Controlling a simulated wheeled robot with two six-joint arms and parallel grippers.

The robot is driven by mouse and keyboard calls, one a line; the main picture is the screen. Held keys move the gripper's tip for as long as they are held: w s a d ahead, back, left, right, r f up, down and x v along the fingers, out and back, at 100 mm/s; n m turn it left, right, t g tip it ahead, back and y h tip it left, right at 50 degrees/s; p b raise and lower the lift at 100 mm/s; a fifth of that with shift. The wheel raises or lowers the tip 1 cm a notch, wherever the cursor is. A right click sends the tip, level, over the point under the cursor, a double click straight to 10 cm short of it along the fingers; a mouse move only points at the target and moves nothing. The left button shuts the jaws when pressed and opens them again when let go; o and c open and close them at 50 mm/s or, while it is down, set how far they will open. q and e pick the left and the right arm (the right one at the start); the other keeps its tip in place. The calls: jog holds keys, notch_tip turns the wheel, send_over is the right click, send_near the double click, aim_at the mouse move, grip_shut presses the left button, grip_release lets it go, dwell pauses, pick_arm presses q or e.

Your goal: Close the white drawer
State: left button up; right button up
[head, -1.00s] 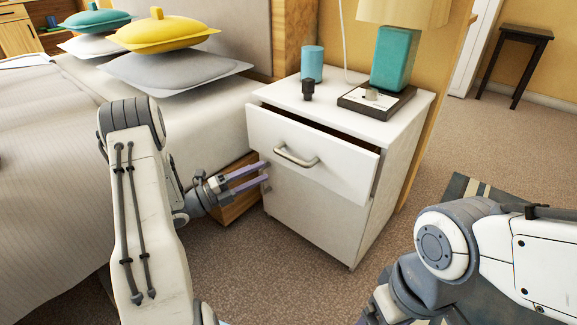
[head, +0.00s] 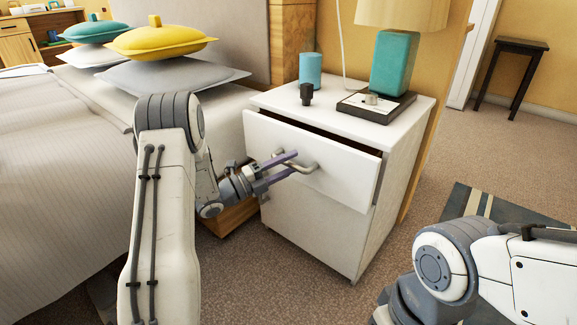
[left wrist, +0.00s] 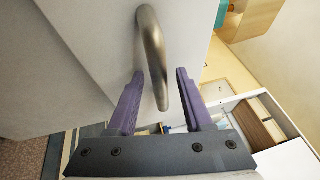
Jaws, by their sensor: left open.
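The white drawer (head: 338,172) is the top drawer of a white nightstand (head: 310,228) and stands partly pulled out, with a dark gap above its front. Its curved metal handle (head: 306,167) is on the front panel. My left gripper (head: 288,163) is open at the handle. In the left wrist view the handle (left wrist: 153,50) lies between the two purple fingers of my left gripper (left wrist: 160,88), and the fingers are apart. Whether they touch the drawer front I cannot tell. My right arm shows at the lower right, but its gripper is out of view.
On the nightstand top are a teal cup (head: 310,70), a small dark object (head: 306,94) and a teal lamp (head: 394,64) on a dark base. A bed (head: 62,170) is close on the left.

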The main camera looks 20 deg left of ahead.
pick_arm(q)
grip_shut()
dwell(1.4)
